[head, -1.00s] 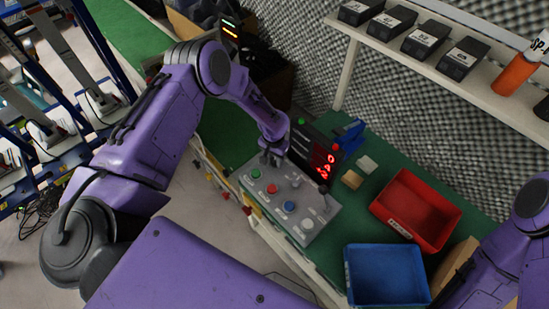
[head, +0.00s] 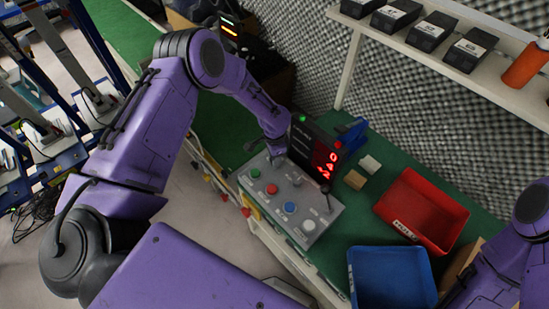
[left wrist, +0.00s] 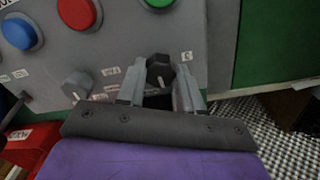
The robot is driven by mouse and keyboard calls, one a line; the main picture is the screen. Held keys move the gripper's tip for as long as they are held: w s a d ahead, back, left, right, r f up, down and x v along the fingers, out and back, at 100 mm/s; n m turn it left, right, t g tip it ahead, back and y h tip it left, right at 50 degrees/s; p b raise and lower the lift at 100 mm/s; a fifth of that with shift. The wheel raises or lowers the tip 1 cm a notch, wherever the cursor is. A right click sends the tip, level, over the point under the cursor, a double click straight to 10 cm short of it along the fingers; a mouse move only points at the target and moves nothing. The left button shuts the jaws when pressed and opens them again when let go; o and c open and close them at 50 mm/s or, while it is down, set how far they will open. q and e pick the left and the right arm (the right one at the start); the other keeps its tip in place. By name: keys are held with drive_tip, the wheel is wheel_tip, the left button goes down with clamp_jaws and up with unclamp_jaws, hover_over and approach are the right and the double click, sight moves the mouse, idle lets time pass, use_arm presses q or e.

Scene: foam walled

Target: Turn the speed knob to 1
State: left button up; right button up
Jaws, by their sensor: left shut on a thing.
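The grey control panel (head: 254,209) lies on the green bench. In the left wrist view, a dark round knob (left wrist: 160,72) with a pale pointer line sits on the panel (left wrist: 218,50), between the two fingers of my left gripper (left wrist: 160,88). The gripper is shut on this knob. In the head view my left gripper (head: 276,159) is at the panel's far left corner and hides the knob. A second, grey knob (left wrist: 77,85) stands beside it; small labels around both are too blurred to read. My right gripper is out of view.
Green, red, blue and white buttons and an upright lever (head: 327,192) are on the panel. A black display box (head: 313,147) with red digits stands behind it. A red bin (head: 421,208) and a blue bin (head: 391,276) stand to the right.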

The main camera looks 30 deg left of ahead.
use_arm(q)
drive_tip(key=shift+m, duration=0.4)
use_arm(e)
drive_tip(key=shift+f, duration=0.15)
use_arm(q)
drive_tip(key=o, duration=1)
drive_tip(key=shift+o, duration=0.2)
drive_tip(key=shift+r, duration=0.1)
drive_tip(key=shift+w+r, duration=0.1)
drive_tip(key=shift+r, duration=0.3)
use_arm(e)
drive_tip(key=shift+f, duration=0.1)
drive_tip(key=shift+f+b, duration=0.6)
drive_tip(key=shift+b, duration=0.2)
use_arm(q)
wheel_tip(320, 180, up, 10)
drive_tip(key=shift+f, duration=0.2)
drive_tip(key=shift+a, duration=0.1)
